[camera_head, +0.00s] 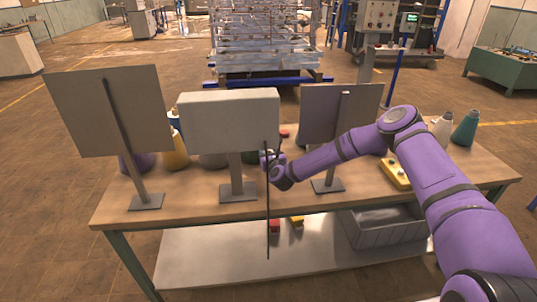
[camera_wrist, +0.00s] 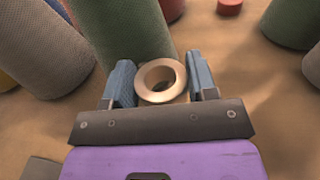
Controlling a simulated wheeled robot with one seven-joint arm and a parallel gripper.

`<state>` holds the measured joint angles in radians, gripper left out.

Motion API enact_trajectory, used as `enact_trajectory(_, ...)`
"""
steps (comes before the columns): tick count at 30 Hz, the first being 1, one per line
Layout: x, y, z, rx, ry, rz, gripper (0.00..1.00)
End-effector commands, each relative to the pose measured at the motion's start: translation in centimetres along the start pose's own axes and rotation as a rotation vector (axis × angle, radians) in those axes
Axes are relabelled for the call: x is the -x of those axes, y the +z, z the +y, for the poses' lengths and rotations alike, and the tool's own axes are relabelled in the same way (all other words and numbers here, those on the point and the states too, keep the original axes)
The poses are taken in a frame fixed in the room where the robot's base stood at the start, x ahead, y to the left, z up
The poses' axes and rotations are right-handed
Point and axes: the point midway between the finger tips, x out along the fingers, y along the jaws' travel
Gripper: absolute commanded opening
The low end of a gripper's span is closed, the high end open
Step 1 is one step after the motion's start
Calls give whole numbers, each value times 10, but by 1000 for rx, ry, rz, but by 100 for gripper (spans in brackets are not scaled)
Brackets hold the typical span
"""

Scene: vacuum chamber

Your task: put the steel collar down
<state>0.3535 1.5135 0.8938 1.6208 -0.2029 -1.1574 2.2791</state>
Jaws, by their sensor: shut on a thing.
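The steel collar (camera_wrist: 160,97) is a pale ring with a round hole, and it shows in the wrist view between the two blue-grey jaws. My gripper (camera_wrist: 161,78) is shut on it. In the camera_head view my gripper (camera_head: 272,160) is above the wooden table (camera_head: 300,185), behind a thin dark upright rod and right of the middle panel. The collar cannot be made out there. I cannot tell how high it is above the table top.
A green textured cone (camera_wrist: 125,30) stands just beyond the collar, with other cones around. A red piece (camera_wrist: 229,6) lies farther back. Three panels on stands, including the middle one (camera_head: 228,118), line the table's near side. A thin rod (camera_head: 267,215) stands upright in front.

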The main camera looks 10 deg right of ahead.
Motion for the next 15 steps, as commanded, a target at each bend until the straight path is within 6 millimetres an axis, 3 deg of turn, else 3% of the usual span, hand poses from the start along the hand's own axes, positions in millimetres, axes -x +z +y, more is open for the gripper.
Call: enact_trajectory(15,-1,-11,0,-1,0,-1,22)
